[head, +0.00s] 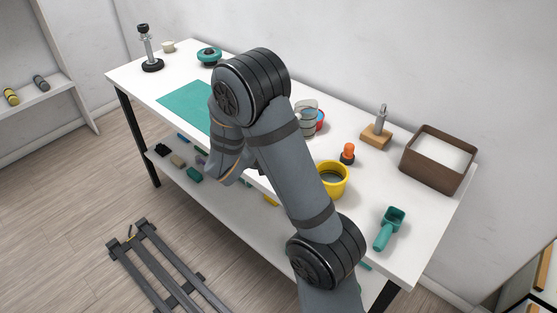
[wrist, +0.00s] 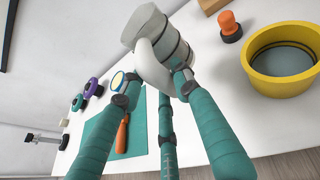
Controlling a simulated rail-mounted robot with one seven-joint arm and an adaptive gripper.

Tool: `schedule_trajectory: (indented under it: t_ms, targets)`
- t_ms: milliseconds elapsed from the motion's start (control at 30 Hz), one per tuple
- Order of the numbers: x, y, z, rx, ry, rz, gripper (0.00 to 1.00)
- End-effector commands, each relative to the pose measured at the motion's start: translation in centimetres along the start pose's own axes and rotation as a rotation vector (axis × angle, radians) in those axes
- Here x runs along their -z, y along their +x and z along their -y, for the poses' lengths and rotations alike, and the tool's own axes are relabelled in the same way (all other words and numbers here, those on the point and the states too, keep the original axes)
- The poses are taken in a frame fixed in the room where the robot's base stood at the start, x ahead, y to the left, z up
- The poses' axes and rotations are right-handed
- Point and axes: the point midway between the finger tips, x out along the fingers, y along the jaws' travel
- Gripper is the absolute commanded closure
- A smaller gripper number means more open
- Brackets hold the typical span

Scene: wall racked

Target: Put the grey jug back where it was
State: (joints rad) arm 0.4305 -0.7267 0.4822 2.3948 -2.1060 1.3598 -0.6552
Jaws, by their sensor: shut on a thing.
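The grey jug (wrist: 158,30), with darker bands and a pale rounded handle, is at the top centre of the wrist view. It also shows in the head view (head: 306,112), just right of my arm and partly hidden by it. My gripper (wrist: 153,80) has its teal fingers on either side of the jug's handle and is shut on it. The jug looks tilted in the wrist view; I cannot tell how far it is above the table. In the head view my arm hides the gripper.
The white table (head: 365,216) bears a yellow tub (head: 331,180), an orange-topped stamp (head: 348,153), a brown box (head: 437,160), a teal scoop (head: 389,229) and a wooden-based stand (head: 377,135). A teal mat (head: 184,104) lies left. A red and blue thing (head: 321,120) is close behind the jug.

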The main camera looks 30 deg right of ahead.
Motion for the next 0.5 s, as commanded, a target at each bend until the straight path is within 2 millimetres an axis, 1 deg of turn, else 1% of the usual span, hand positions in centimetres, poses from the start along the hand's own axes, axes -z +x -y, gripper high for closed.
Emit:
schedule_trajectory:
  t_ms: [33,100,200,267,367,500]
  targets:
    - [-0.2,1.0,0.7,0.007,0.006,0.003,1.0]
    - [-1.0,1.8,1.4,0.011,0.005,0.006,1.0]
    - [-1.6,2.5,2.0,0.015,0.002,0.009,1.0]
    - [-1.6,2.7,1.8,0.015,-0.001,0.009,1.0]
    - [-0.7,2.6,0.4,0.014,-0.003,0.009,1.0]
    - [1.5,2.3,-2.7,0.014,-0.005,0.008,1.0]
